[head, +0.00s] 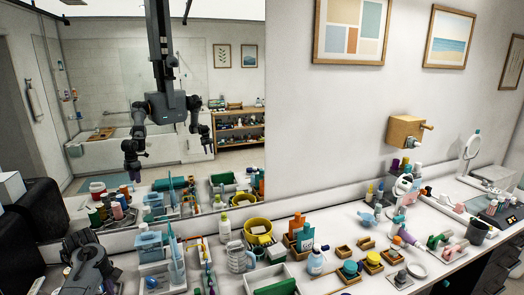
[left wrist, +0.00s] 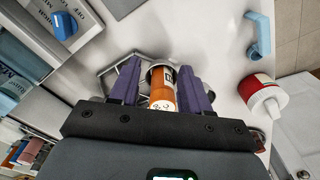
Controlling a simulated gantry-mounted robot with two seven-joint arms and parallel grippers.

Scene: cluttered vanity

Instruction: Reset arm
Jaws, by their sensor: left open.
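My left gripper (left wrist: 158,72) shows in the left wrist view with its two purple fingers apart. An orange bottle with a white label (left wrist: 162,90) lies between the fingers in the picture; I cannot tell whether either finger touches it. A grey angular frame or holder (left wrist: 108,72) shows behind the fingers, partly hidden by them. In the head view, my dark left wrist (head: 88,262) is at the lower left, over the near left end of the counter; its fingertips are not clear there. My right gripper shows only as a small reflection in the mirror.
A red and white jar (left wrist: 262,95) and a light blue hooked piece (left wrist: 257,33) are right of the gripper. In the head view, the counter is crowded with a yellow bowl (head: 258,227), clear mug (head: 238,256) and several bottles.

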